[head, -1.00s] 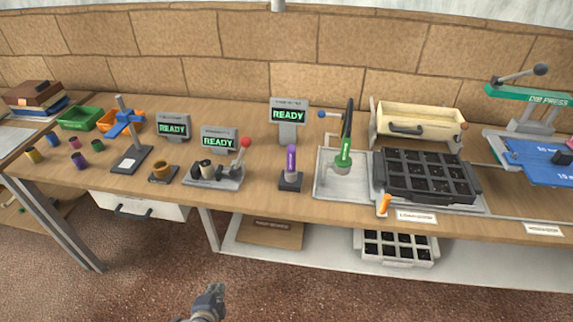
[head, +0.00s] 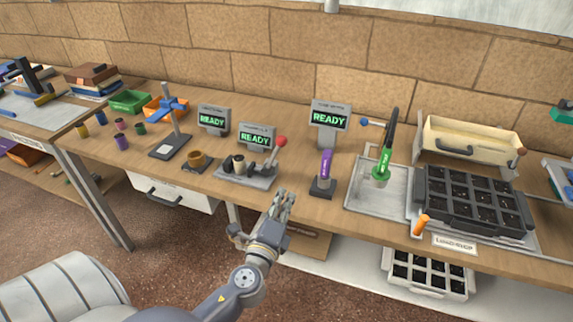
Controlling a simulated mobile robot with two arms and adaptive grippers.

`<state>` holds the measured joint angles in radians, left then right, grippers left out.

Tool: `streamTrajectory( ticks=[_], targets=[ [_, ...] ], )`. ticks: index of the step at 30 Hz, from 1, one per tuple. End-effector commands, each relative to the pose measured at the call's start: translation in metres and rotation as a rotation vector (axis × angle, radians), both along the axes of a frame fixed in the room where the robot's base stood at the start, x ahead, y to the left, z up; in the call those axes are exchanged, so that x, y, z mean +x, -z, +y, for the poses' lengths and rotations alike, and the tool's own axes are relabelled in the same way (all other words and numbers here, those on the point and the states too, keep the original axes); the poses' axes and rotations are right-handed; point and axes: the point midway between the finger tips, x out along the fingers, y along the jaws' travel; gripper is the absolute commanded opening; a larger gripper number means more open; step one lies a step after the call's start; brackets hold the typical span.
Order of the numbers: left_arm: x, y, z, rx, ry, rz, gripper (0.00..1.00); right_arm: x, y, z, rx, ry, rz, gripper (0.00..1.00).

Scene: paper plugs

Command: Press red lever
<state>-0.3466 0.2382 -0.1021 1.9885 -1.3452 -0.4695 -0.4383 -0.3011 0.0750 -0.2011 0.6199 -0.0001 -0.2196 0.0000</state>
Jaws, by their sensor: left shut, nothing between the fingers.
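The red lever is a grey arm with a red ball knob (head: 281,141), standing raised at the right end of a small grey press (head: 247,179) on the wooden bench. A dark and a pale cylinder sit on the left part of the press. My left gripper (head: 283,196) is shut and empty, its fingers pointing up at the front edge of the bench, below and a little right of the press. In the picture it is clear of the red knob. My right gripper is not in view.
A READY display (head: 256,137) stands behind the press. A purple-handled tool (head: 325,167) stands right of it, and a small yellow-brown cup (head: 194,159) left of it. Farther right are a metal tray (head: 365,198) and a black cell tray (head: 473,201).

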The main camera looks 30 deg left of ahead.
Motion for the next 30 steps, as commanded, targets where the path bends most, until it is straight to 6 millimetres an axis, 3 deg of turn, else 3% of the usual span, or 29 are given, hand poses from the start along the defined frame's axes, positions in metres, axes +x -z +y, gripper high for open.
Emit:
streamTrajectory(
  ticks=[8, 22, 30],
  targets=[
    [0.020, -0.003, 0.005, -0.001, 0.002, -0.002, 0.00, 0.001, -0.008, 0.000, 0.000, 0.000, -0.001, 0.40],
    [0.099, -0.004, 0.028, -0.002, 0.000, -0.001, 0.00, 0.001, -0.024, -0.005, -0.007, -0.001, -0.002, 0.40],
    [0.096, -0.015, 0.060, 0.000, 0.001, 0.001, 0.00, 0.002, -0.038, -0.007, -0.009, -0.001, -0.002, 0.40]
  ],
)
